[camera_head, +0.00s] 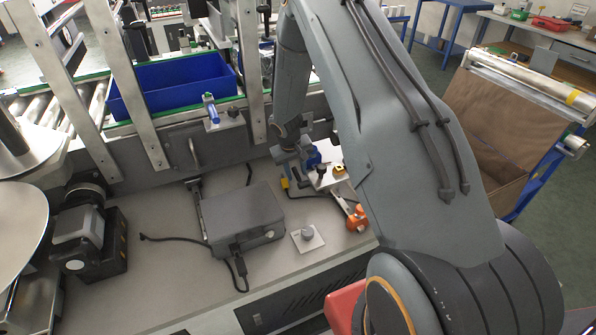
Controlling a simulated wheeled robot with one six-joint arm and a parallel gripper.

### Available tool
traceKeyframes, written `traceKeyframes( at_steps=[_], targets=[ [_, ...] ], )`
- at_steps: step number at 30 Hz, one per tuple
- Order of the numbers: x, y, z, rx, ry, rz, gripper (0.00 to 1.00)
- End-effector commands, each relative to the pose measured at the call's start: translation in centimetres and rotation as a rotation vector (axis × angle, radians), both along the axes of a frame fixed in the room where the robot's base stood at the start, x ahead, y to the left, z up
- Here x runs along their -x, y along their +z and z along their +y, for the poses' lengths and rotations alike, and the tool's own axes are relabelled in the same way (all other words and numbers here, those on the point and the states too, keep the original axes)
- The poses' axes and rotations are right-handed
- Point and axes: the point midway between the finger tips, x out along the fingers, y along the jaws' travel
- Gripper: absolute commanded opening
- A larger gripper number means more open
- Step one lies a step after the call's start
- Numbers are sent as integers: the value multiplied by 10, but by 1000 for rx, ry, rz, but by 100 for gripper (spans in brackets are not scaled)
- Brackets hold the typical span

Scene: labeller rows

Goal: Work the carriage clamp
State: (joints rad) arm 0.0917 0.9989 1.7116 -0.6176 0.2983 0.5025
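My arm comes down from the top right, and my gripper (299,178) is low over the bench behind the forearm. It is small and partly hidden, and I cannot tell whether its fingers are open or shut. A blue part (313,157) and a small black knob or lever (321,171) are right beside it, above a light metal plate (328,181). I cannot tell if my gripper touches them. Which part is the carriage clamp is not clear. An orange clamp-like piece (356,217) sits to the right on the bench edge. A blue-handled lever (210,107) stands on a bracket at the machine's rail.
A grey box (242,215) with a cable lies on the bench (170,275), left of my gripper. A grey knob on a white plate (308,237) is in front. Upright metal posts (130,80) and a blue bin (175,85) stand behind.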

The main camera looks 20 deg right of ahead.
Motion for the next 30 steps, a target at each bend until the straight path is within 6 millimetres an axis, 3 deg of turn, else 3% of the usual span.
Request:
traceKeyframes(
  at_steps=[5,18,30],
  targets=[
    [1,13,3,0,2,-3,33],
    [11,68,13,0,-1,-1,33],
    [12,75,15,0,0,-1,33]
  ],
)
